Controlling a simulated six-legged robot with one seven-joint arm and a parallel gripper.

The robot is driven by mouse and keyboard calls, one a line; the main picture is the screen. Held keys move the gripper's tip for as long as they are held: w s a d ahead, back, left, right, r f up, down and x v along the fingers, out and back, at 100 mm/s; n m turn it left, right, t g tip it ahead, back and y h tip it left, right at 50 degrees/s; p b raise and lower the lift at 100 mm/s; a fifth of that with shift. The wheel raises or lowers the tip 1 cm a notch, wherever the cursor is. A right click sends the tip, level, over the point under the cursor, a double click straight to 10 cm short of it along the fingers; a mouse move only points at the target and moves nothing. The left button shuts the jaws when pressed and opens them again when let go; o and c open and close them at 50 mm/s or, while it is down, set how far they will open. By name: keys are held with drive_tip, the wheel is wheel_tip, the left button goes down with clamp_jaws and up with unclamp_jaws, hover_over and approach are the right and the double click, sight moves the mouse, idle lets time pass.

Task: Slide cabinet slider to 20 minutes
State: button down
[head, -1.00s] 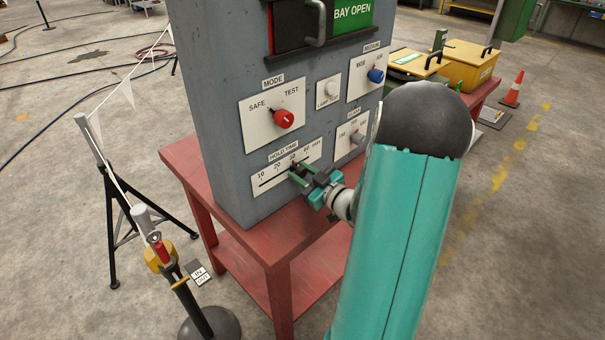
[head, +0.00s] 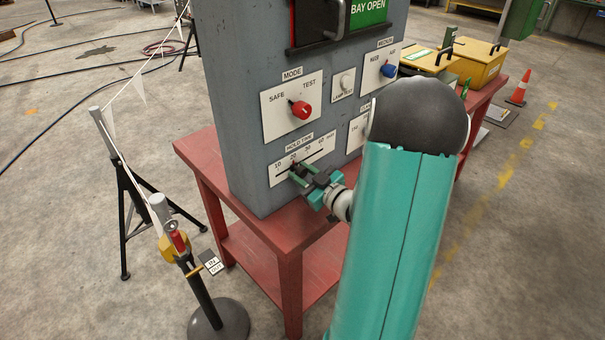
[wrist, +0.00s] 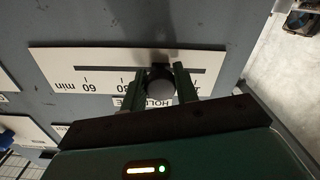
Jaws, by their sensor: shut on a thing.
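The cabinet (head: 240,110) is a grey upright box with a white HOLD TIME plate (head: 325,160) low on its front. The plate has a slot and marks from 10 to 60 min. The slider's dark round knob (wrist: 160,79) stands in the slot between my gripper's fingers. My gripper (head: 299,173) is shut on the knob, one finger on each side, also in the wrist view (wrist: 158,84). In the head view the knob is close below the 20 mark. In the wrist view the plate is upside down and the fingers hide the numbers around the knob.
Above the slider are a red MODE knob (head: 301,109), a lamp test button (head: 346,82) and a blue knob (head: 388,71). The cabinet stands on a red table (head: 290,240). A post with a red and yellow top (head: 177,245) stands at the front left.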

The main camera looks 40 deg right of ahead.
drive_tip(key=c, duration=1.1)
unclamp_jaws()
drive_tip(key=shift+d, duration=0.15)
drive_tip(key=shift+o, duration=0.2)
drive_tip(key=shift+s, duration=0.1)
drive_tip(key=s, duration=1.3)
drive_tip(key=shift+s+d, duration=0.2)
drive_tip(key=shift+s, duration=0.15)
drive_tip(key=shift+w, duration=0.1)
